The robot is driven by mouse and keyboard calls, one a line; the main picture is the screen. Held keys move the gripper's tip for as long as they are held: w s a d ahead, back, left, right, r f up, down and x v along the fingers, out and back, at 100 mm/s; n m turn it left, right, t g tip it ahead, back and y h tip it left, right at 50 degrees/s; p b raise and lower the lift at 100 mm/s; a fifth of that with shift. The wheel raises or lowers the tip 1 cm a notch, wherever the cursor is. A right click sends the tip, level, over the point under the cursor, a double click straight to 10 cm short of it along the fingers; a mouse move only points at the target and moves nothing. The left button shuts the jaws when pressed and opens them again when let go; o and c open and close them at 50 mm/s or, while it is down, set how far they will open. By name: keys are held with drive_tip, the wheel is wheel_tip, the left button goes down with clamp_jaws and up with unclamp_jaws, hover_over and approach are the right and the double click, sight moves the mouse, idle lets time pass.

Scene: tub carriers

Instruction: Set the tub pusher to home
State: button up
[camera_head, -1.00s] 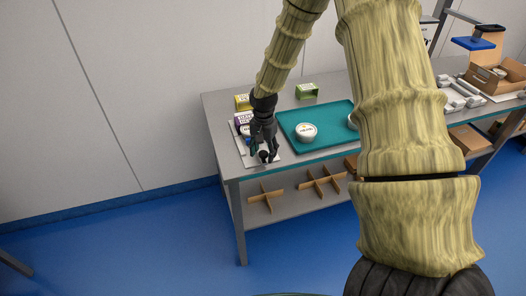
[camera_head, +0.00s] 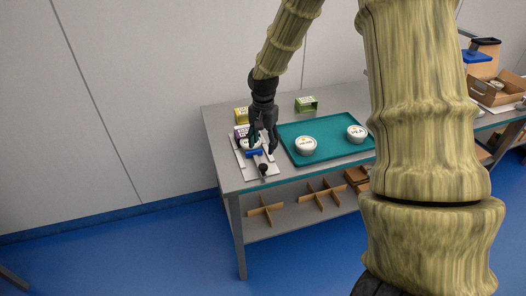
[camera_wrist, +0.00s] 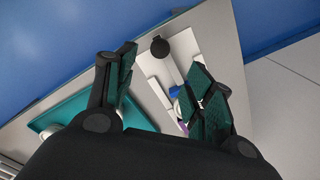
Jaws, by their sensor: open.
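The tub pusher stands on a light plate (camera_head: 241,163) at the table's left end. It has a blue bar (camera_head: 254,153) and a rod ending in a black knob (camera_head: 263,168) toward the front edge. The knob also shows in the wrist view (camera_wrist: 160,46), at the end of its pale rod (camera_wrist: 172,68). A white tub (camera_head: 247,143) sits behind the blue bar, partly hidden by my gripper. My gripper (camera_head: 263,148) is open above the pusher, behind the knob. In the wrist view its fingers (camera_wrist: 165,75) spread to either side of the rod; contact cannot be told.
A teal tray (camera_head: 325,151) to the right holds two white tubs (camera_head: 306,145), (camera_head: 356,134). Purple (camera_head: 240,131), yellow (camera_head: 242,115) and green (camera_head: 306,104) cartons stand behind. Cardboard dividers (camera_head: 321,191) lie on the lower shelf. The floor in front is clear.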

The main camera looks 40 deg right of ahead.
drive_tip(key=shift+r, duration=0.85)
drive_tip(key=shift+f, duration=0.1)
